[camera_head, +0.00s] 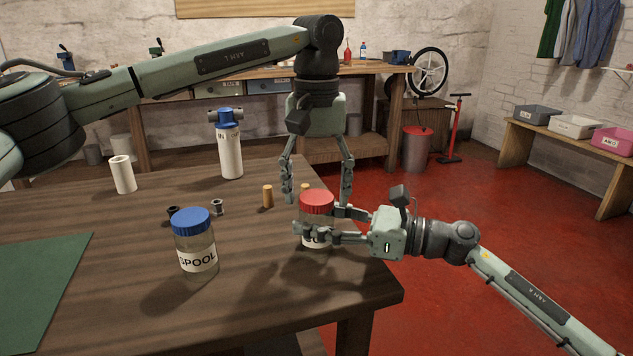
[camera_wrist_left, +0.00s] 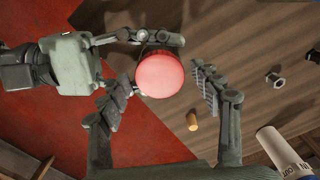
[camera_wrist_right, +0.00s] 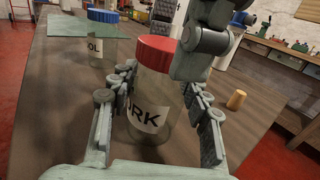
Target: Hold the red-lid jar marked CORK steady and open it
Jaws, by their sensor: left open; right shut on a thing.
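The red-lid jar (camera_head: 317,204) stands upright near the table's right edge. In the right wrist view its label (camera_wrist_right: 147,114) shows "RK", the rest hidden by a finger. My right gripper (camera_head: 318,236) is shut on the jar's glass body from the right, below the lid. My left gripper (camera_head: 317,202) points down above and behind the jar, open, with its fingers apart. In the left wrist view the red lid (camera_wrist_left: 160,74) lies just beyond the left gripper's fingertips (camera_wrist_left: 160,82), between their lines and seemingly not touched.
A blue-lid jar marked SPOOL (camera_head: 195,245) stands to the left on the table (camera_head: 290,305). A green mat (camera_head: 40,285) lies at left.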

